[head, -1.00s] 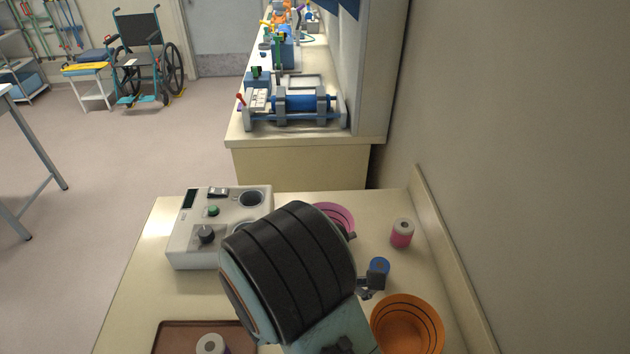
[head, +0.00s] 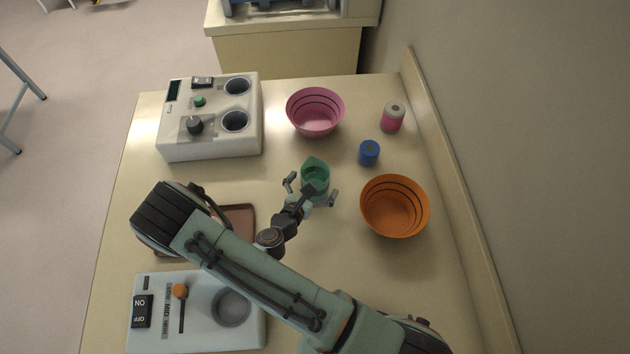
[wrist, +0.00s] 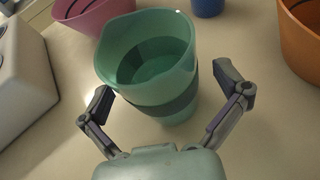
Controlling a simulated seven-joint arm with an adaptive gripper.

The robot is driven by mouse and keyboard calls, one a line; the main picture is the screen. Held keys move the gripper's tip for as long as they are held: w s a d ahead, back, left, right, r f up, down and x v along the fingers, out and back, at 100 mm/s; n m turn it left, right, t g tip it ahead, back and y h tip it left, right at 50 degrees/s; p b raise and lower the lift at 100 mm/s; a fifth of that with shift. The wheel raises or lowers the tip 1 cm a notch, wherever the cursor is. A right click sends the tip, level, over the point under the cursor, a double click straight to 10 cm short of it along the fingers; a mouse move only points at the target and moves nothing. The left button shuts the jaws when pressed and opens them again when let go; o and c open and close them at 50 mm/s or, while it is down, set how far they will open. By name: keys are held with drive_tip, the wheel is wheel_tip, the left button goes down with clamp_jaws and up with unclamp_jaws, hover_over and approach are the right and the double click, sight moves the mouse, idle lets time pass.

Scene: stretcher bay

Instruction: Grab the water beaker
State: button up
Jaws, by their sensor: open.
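The water beaker (head: 316,172) is a green translucent cup with a pouring lip and a dark band, standing upright on the counter with liquid inside. It also shows large in the wrist view (wrist: 148,60). My gripper (head: 311,191) is open right in front of it, with one finger to each side. In the wrist view my gripper's fingertips (wrist: 172,90) are spread wider than the beaker, near its lower front. I see no clear contact between the fingers and the beaker.
A pink bowl (head: 316,112) stands behind the beaker, an orange bowl (head: 394,206) to its right. A blue container (head: 369,153) and a pink container (head: 392,117) stand near the wall. A white two-well device (head: 211,117) is back left, a brown tray (head: 241,215) left, a light-blue device (head: 196,313) front left.

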drive_tip(key=shift+w, duration=0.1)
drive_tip(key=c, duration=1.3)
